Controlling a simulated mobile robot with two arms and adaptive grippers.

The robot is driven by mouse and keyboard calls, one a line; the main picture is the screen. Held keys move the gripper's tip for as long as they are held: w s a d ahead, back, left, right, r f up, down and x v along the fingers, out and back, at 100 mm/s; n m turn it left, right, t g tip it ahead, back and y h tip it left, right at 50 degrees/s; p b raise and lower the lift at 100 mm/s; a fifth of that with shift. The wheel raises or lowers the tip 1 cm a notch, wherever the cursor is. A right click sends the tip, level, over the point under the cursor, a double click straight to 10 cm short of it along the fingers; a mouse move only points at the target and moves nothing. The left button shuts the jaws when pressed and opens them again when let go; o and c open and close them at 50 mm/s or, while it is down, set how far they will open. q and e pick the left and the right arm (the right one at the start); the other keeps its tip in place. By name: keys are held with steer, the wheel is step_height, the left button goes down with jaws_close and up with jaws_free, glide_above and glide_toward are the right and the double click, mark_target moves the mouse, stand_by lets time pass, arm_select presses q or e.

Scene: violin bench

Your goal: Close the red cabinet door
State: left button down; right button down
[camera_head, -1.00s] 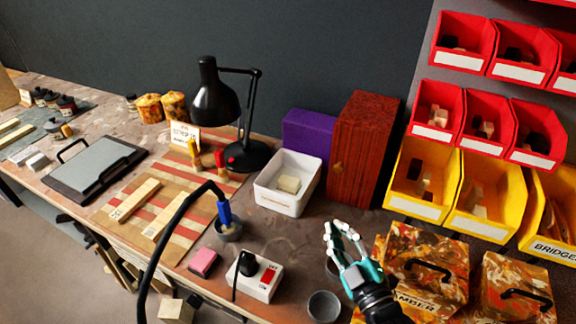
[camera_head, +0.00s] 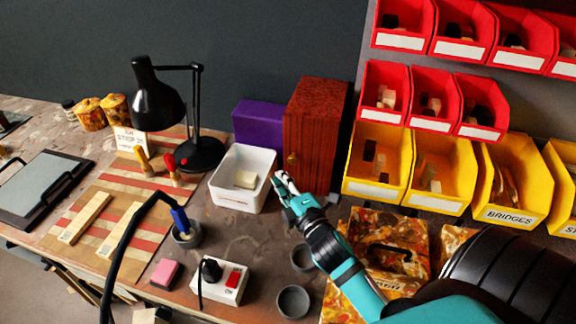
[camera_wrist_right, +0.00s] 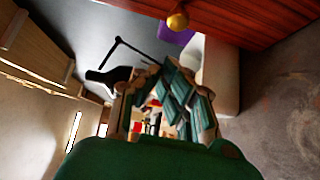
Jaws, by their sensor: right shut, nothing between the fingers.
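The red wooden cabinet (camera_head: 316,112) stands at the back of the bench, against the dark wall. Its front, with a small brass knob (camera_head: 292,160), looks flush, though I cannot tell whether a narrow gap remains. My right gripper (camera_head: 283,184) is shut and empty, just in front of the cabinet's lower front, below the knob. In the right wrist view the red wood (camera_wrist_right: 245,18) and knob (camera_wrist_right: 177,21) show at the top, apart from my right fingers (camera_wrist_right: 168,85). My left gripper is out of view.
A white bin (camera_head: 229,196) holding a pale block sits close left of my right gripper. A purple box (camera_head: 258,124) stands beside the cabinet. Yellow bins (camera_head: 377,190) are to its right. Grey cups (camera_head: 293,302) and a switch box (camera_head: 221,281) lie in front.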

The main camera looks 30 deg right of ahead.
mark_target(288, 164)
steer(key=w+d, duration=0.2)
steer(key=d, duration=0.1)
steer(key=shift+w+p, duration=0.2)
steer(key=shift+p, duration=0.15)
steer(key=shift+d, duration=0.1)
steer(key=shift+w+d+r+m+h, duration=0.15)
steer(key=shift+w+d+m+h, duration=0.3)
steer(key=shift+w+h, duration=0.3)
